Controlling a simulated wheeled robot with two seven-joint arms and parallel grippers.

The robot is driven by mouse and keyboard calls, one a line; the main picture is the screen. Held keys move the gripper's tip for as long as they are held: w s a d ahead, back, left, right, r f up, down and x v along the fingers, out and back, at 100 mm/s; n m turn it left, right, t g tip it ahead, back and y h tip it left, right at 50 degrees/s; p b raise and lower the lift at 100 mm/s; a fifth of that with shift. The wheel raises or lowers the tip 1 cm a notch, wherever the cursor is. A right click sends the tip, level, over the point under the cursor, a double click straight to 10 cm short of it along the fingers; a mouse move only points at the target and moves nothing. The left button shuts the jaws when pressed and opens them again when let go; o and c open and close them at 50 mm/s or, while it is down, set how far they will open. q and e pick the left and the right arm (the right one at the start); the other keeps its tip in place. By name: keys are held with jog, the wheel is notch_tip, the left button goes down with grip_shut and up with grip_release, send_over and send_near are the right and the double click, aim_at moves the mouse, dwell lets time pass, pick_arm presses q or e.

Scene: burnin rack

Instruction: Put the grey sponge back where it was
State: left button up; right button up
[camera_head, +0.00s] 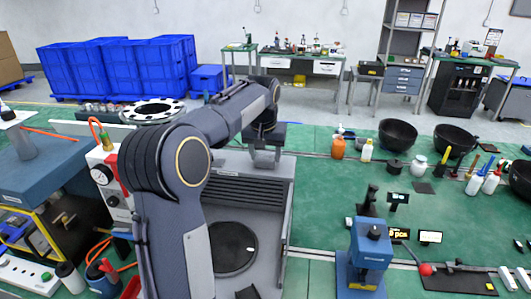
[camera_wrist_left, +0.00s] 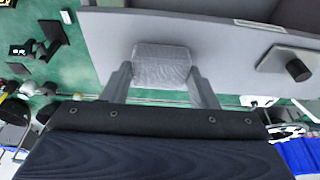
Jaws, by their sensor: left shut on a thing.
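My left gripper (camera_head: 264,157) reaches over the far end of a grey machine with a slatted front panel (camera_head: 247,184). In the left wrist view the two fingers of the left gripper (camera_wrist_left: 160,78) are on either side of the grey sponge (camera_wrist_left: 160,58), and they are shut on it. The sponge is a pale grey block with a wrinkled-looking surface. In that view it shows against a grey surface of the machine; I cannot tell whether it touches it. My right gripper is not in view.
A black round plate (camera_head: 233,247) lies in the machine's near part. Right of it, the green bench (camera_head: 330,210) carries a blue press (camera_head: 371,255), an orange bottle (camera_head: 338,147) and black bowls (camera_head: 397,135). A white gauge unit (camera_head: 107,180) stands left of my arm.

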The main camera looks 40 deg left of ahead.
pick_arm(q)
jog(key=o, duration=0.9)
jog(key=v, duration=1.2)
jog(key=s+d+f+m+t+h, duration=0.1)
jog(key=s+d+f, duration=0.5)
jog(key=s+d, duration=0.1)
jog(key=s+d+f+m+t+h, duration=0.1)
jog(key=s+d+f+h, duration=0.1)
jog(key=s+d+f, duration=0.4)
jog(key=s+d+f+m+h, duration=0.2)
jog(key=s+d+f, duration=0.5)
jog(key=s, duration=0.5)
jog(key=shift+s+d+t, duration=0.1)
jog(key=shift+d+t, duration=0.3)
jog(key=shift+d, duration=0.4)
